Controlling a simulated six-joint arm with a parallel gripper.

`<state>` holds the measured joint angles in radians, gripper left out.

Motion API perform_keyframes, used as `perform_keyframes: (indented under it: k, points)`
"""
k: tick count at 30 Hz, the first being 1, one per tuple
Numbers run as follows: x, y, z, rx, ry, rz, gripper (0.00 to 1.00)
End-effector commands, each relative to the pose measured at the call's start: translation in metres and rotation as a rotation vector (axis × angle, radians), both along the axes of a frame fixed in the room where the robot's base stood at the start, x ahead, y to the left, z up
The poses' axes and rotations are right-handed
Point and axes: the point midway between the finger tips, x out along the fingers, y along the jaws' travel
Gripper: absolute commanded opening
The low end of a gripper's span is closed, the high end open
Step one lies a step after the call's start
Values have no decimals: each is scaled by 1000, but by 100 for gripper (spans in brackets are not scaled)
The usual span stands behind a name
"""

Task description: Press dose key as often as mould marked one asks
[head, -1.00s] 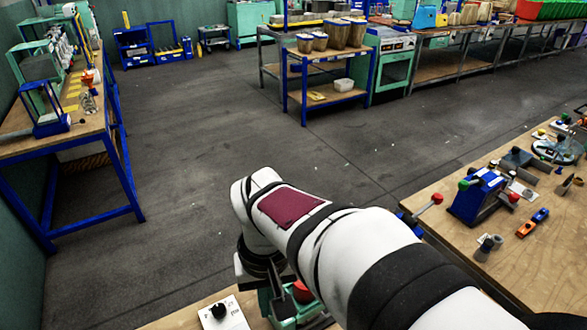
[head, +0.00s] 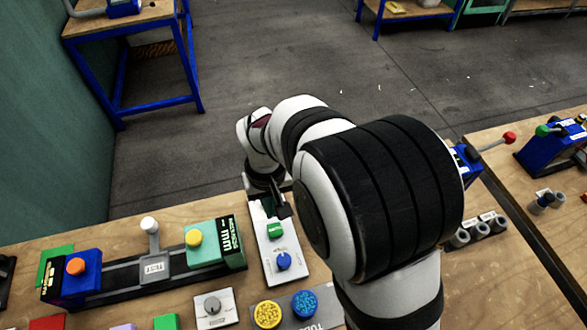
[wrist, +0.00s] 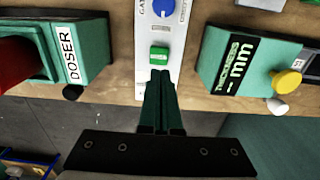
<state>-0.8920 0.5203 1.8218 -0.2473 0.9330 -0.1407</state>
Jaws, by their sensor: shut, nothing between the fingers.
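My gripper (wrist: 160,98) is shut and empty, its fingertips just in front of a green key (wrist: 159,53) on a white panel (wrist: 175,45); I cannot tell if they touch. In the head view my gripper (head: 283,208) is close to the same green key (head: 275,230), with a blue knob (head: 284,261) on the panel. A teal box lettered DOSER (wrist: 88,50) with a red part (wrist: 18,62) shows at the left of the wrist view; my arm likely hides it in the head view. I cannot make out a mould marked one.
A teal thickness gauge (head: 216,243) with a yellow knob and a white-knobbed lever (head: 150,228) stand left of the panel. A blue block with an orange knob (head: 75,266) is farther left. Yellow (head: 267,314) and blue (head: 305,304) round pieces lie in front.

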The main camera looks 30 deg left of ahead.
Motion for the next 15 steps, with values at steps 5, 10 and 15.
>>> perform_keyframes:
  k: [5, 10, 15]
  points:
    - [-1, -1, -38, -3, 3, 0, 0]
    - [0, 0, -60, -1, 0, -1, 0]
    - [0, 0, -68, 1, -2, -1, 0]
